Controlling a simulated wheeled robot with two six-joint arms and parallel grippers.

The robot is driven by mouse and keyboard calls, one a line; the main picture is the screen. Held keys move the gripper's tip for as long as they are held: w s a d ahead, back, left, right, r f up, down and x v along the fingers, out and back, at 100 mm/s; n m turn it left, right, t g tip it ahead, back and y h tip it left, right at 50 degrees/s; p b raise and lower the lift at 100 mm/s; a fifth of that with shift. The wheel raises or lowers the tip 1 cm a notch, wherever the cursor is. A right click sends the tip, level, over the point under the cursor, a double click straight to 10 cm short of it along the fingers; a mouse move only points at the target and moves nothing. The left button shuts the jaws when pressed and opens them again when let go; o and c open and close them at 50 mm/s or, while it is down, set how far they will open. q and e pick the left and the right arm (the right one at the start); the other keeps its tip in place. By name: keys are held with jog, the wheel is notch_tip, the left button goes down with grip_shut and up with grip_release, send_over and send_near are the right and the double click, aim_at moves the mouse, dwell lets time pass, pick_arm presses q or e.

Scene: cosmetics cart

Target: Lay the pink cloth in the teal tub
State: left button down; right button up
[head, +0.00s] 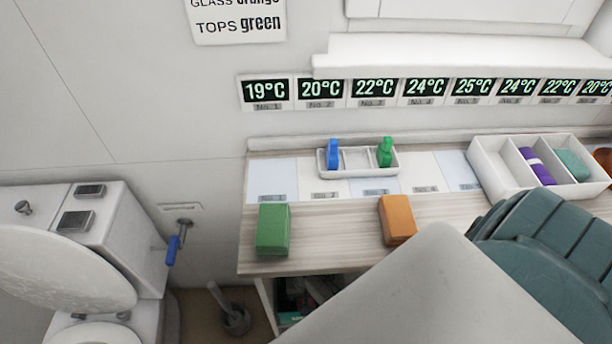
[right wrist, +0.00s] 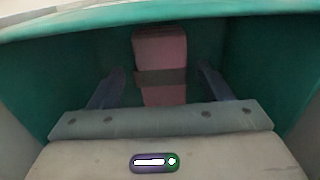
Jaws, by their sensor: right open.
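In the right wrist view, the pink cloth (right wrist: 160,48) is a folded block with a dark band around its middle. It lies within teal walls that look like the inside of the teal tub (right wrist: 262,60). My right gripper (right wrist: 160,72) is open, its two fingers on either side of the cloth with a gap at each side. I cannot tell how far below the fingertips the cloth lies. The head view shows neither the pink cloth nor the tub. My left gripper is not in view.
In the head view, a green block (head: 273,230) and an orange block (head: 397,219) stand on the wooden counter. Behind them is a small white tray (head: 357,172) with blue and green items. A white divided box (head: 488,167) holds purple and teal rolls. A toilet (head: 95,270) stands left.

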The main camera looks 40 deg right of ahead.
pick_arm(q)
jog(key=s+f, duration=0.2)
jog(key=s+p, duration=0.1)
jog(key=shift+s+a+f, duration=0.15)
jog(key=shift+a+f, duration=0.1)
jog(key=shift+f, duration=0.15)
pick_arm(e)
notch_tip(320, 180, up, 10)
jog(key=shift+r, duration=0.15)
dwell(0.9)
